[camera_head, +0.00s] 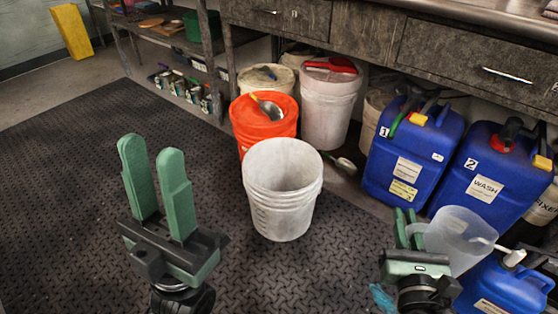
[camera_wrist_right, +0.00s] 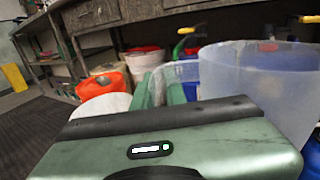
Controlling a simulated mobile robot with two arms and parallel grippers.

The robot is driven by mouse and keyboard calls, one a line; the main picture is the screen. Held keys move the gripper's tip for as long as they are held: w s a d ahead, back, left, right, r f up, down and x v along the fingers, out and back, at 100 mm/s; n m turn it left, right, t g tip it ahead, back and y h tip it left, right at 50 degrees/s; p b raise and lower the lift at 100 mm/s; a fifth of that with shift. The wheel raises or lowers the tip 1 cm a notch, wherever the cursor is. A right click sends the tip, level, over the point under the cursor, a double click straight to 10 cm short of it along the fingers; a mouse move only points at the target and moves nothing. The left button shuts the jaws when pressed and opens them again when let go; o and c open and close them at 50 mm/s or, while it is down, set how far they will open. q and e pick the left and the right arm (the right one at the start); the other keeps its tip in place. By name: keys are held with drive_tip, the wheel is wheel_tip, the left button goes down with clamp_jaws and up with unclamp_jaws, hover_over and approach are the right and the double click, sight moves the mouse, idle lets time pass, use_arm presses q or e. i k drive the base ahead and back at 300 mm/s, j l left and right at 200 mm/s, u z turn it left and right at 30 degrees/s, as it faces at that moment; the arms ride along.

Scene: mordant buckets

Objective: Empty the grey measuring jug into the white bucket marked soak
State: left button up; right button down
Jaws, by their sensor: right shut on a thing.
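A white bucket (camera_head: 283,222) stands open and upright on the black mat; I can read no marking on it. It also shows partly in the right wrist view (camera_wrist_right: 100,106), behind my gripper. The translucent grey measuring jug (camera_head: 452,241) is at the lower right, right of the bucket and apart from it. It looks roughly upright, and I cannot tell what is in it. My right gripper (camera_head: 405,214) is shut on the jug at its handle side; the jug fills the right of the wrist view (camera_wrist_right: 258,95). My left gripper (camera_head: 151,147) is open and empty, left of the bucket.
Behind the bucket stand an orange bucket (camera_head: 264,128) with a scoop on it and a pale bucket (camera_head: 326,110) with a red scoop. Blue canisters (camera_head: 412,150) stand at the right, under and before the bench (camera_head: 370,32). The mat (camera_head: 75,150) is clear at the left.

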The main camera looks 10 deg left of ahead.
sight(282, 180)
drive_tip(key=u, duration=0.75)
drive_tip(key=i+u, duration=0.2)
drive_tip(key=u, duration=0.25)
drive_tip(key=i+l, duration=0.2)
